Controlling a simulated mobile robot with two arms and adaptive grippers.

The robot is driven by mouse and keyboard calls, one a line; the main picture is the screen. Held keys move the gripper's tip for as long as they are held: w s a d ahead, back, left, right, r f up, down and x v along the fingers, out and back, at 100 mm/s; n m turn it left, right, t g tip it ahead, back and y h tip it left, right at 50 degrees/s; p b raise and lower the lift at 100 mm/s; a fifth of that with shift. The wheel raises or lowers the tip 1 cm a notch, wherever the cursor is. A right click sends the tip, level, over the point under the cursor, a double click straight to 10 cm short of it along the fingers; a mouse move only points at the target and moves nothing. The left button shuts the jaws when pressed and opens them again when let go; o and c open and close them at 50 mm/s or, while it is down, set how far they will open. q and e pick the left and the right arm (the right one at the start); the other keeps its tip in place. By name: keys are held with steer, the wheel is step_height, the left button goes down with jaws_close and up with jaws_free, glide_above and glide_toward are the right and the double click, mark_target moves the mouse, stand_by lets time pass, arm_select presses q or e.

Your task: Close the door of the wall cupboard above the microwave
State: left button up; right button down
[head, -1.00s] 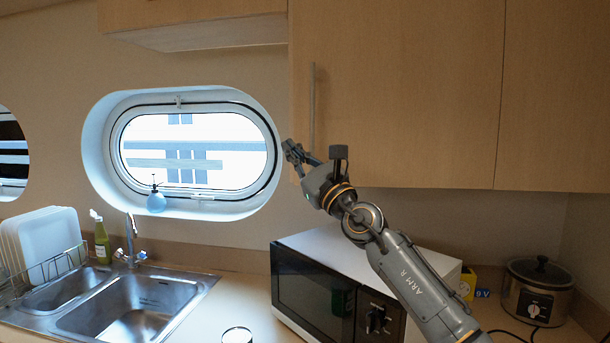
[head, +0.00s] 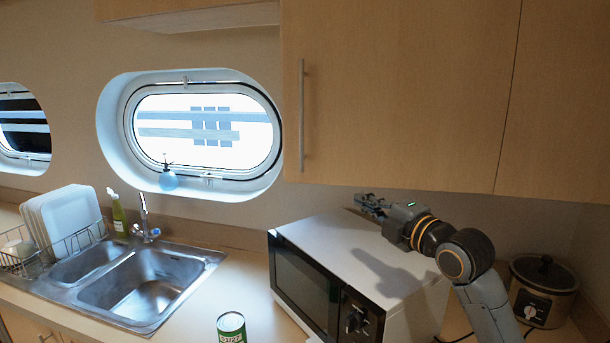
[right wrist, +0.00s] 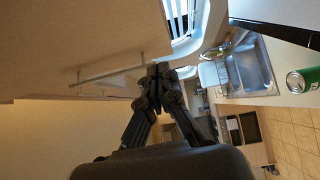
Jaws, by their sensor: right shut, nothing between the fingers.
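The wall cupboard door (head: 400,90) is light wood with a long vertical bar handle (head: 301,115) near its left edge. It hangs above the white microwave (head: 345,250) and looks flush with the panel beside it, with no gap that I can see. The handle also shows in the right wrist view (right wrist: 105,69). My right gripper (head: 362,200) is below the cupboard's bottom edge, over the microwave top, apart from the door and handle. Its fingers are together and empty, as the right wrist view (right wrist: 158,82) also shows. My left gripper is not in view.
A sink (head: 145,285) and a dish rack (head: 75,245) with white plates are at the left. A green can (head: 231,328) stands on the counter before the microwave. A slow cooker (head: 543,290) is at the right. An oval porthole (head: 205,132) is left of the cupboard.

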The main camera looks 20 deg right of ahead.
steer(key=y+p, duration=0.1)
steer(key=p, duration=0.5)
glide_toward(320, 180)
steer(key=w+a+r, duration=0.1)
steer(key=w+a, duration=0.1)
steer(key=a, duration=0.1)
steer(key=w+p, duration=0.1)
steer(key=w+d, duration=0.1)
steer(key=shift+w+f+n+g+p, duration=0.1)
steer(key=shift+w+n+g+p, duration=0.2)
steer(key=shift+w+g+p, duration=0.1)
steer(key=shift+w+d+f, duration=0.1)
steer(key=shift+w+d, duration=0.2)
